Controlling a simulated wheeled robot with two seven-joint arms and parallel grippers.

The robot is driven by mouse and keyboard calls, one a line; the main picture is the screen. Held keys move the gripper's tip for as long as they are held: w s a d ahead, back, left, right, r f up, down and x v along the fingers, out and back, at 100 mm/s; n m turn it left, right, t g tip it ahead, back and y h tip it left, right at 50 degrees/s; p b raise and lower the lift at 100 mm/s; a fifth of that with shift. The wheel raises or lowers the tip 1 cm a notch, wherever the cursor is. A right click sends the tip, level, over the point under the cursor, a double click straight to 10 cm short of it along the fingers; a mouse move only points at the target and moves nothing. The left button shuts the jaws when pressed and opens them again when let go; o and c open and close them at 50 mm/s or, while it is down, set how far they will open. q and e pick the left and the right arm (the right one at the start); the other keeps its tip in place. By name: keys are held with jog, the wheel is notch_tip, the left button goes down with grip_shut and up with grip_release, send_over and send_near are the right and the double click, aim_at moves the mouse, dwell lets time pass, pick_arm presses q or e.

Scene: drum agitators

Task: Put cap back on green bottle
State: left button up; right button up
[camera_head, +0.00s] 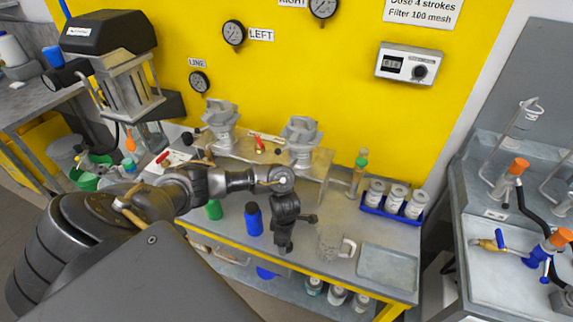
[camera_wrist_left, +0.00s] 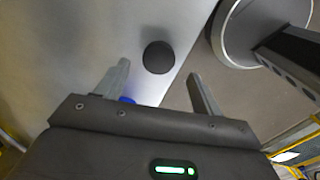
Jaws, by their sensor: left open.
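The green bottle (camera_head: 213,210) stands on the grey bench in the head view; its top is hidden behind my left arm. A blue bottle (camera_head: 254,221) with a dark top stands to its right. My left gripper (camera_head: 284,247) points down over the bench, just right of the blue bottle. In the left wrist view its two fingers (camera_wrist_left: 161,88) are spread with nothing between them. A dark round disc (camera_wrist_left: 158,57) shows beyond the fingertips; I cannot tell whether it is a loose cap or a bottle's top. A bit of blue shows beside the left finger. My right gripper is out of view.
A clear jug (camera_head: 334,248) and a grey tray (camera_head: 388,266) lie right of my gripper. A blue rack (camera_head: 379,213) with white jars stands behind them. Metal agitator units (camera_head: 300,142) stand at the back against the yellow panel.

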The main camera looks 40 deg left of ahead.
pick_arm(q)
jog(key=shift+w+a+f, duration=0.1)
jog(key=shift+w+f, duration=0.05)
jog(key=shift+f, duration=1.55)
jog(key=c, duration=1)
